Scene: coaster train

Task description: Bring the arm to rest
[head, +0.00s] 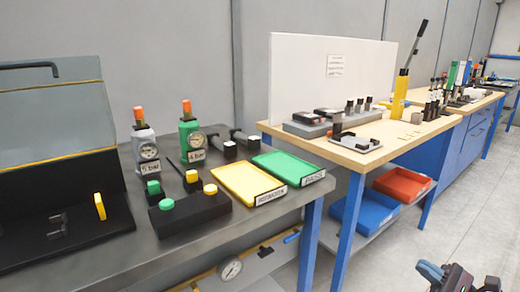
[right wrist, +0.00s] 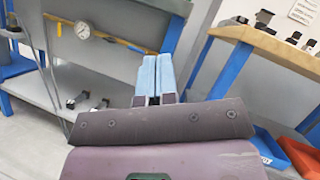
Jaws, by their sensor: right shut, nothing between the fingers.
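The fingers point toward the shelves under the tables and touch nothing that I can see. My left gripper is not in view.
A dark metal bench (head: 225,225) holds a yellow tray (head: 245,182), a green tray (head: 290,168) and a button box (head: 190,208). Beside it stands a wooden table (head: 385,142) with blue legs. Blue (head: 367,213) and red (head: 402,184) bins lie beneath. Floor (head: 470,200) at right is clear.

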